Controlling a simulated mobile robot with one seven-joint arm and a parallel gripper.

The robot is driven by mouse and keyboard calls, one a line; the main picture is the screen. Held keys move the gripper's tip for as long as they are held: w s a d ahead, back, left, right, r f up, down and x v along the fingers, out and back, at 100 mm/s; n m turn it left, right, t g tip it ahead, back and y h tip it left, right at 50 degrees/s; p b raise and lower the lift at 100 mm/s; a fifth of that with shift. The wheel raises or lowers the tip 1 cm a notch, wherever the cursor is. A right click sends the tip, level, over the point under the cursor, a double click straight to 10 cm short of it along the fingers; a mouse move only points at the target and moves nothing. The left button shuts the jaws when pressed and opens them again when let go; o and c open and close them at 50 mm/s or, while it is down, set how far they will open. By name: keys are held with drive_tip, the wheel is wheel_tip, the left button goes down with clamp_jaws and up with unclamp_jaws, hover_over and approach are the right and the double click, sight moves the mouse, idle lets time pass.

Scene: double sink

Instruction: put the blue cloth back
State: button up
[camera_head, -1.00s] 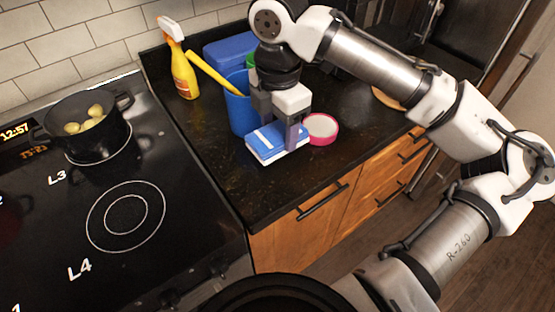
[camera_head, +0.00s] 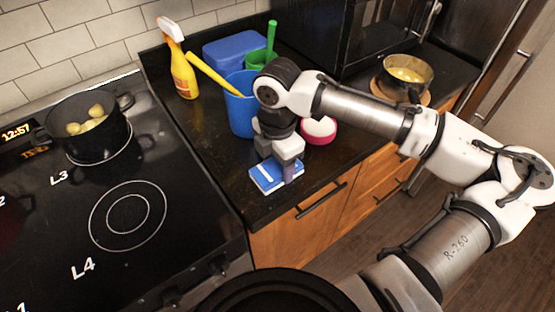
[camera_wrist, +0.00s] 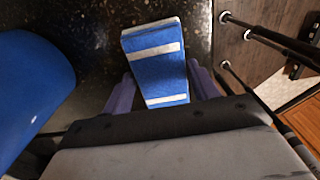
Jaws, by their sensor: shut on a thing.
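The blue cloth (camera_head: 264,179) is a folded block with white stripes, at the front edge of the black counter in the head view. My gripper (camera_head: 281,176) is shut on it from above, and the cloth looks low over the counter; I cannot tell whether it touches. In the wrist view the cloth (camera_wrist: 157,60) lies between the two purple fingers of my gripper (camera_wrist: 160,90), one on each side.
A blue cup (camera_head: 240,108) with a yellow-handled tool stands behind. A spray bottle (camera_head: 182,70), blue box (camera_head: 234,52) and pink-rimmed bowl (camera_head: 320,132) are near.

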sight(277, 166)
drive_tip(key=shift+f, duration=0.2)
drive_tip(key=o, duration=0.9)
drive_tip(key=shift+o, duration=0.2)
drive_tip(key=shift+r, duration=0.15)
wheel_tip(277, 166, up, 12)
drive_tip(key=b, duration=0.2)
